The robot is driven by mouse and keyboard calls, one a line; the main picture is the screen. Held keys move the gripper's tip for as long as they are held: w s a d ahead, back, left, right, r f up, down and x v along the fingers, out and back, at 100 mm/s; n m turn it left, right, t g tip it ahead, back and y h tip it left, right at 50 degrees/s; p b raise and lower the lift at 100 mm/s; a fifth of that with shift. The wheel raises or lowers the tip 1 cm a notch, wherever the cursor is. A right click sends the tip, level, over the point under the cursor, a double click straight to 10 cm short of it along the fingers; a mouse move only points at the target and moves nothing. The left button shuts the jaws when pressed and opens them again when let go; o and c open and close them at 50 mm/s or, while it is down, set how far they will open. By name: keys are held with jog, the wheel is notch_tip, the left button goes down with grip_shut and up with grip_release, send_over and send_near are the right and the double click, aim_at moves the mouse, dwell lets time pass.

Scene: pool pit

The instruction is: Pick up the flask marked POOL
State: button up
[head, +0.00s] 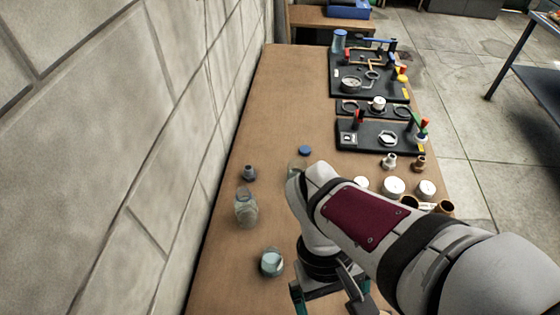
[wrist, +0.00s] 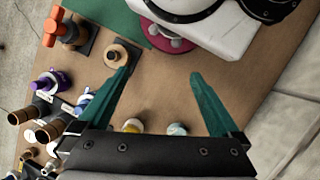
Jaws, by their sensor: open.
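In the head view, a clear glass flask or jar (head: 246,210) stands on the bench near the wall. A second glass vessel (head: 271,262) with pale contents stands nearer, left of my gripper (head: 331,294). Bare brown bench lies beyond the fingertips.
The bench (head: 275,90) runs along a block wall (head: 100,120). Black boards with fittings (head: 370,75) stand at its far right. In the wrist view, an orange-handled valve (wrist: 55,27) and several pipe fittings (wrist: 48,128) crowd the left.

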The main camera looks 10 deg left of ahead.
jog(key=w+a+f+n+t+h, duration=0.25)
jog(key=f+n+h, duration=0.35)
jog(key=n, duration=0.7)
jog(key=n+t+h, duration=0.1)
jog(key=n+t, duration=1.1)
jog(key=n, duration=0.4)
send_near(266, 268)
jog(key=d, duration=0.2)
jog(key=s+d+r, duration=0.2)
jog(key=d, duration=0.1)
jog(key=shift+d, duration=0.35)
jog(key=a+y, duration=0.1)
jog(key=s+a+m+y, duration=0.1)
jog(key=a, duration=0.1)
jog(key=a+m+t+y, duration=0.1)
jog(key=shift+s+a, duration=0.25)
jog(key=shift+a, duration=0.15)
jog(key=shift+m+y, duration=0.3)
jog(key=x, duration=1.5)
jog(key=shift+w, duration=0.25)
jog(key=c, duration=1.5)
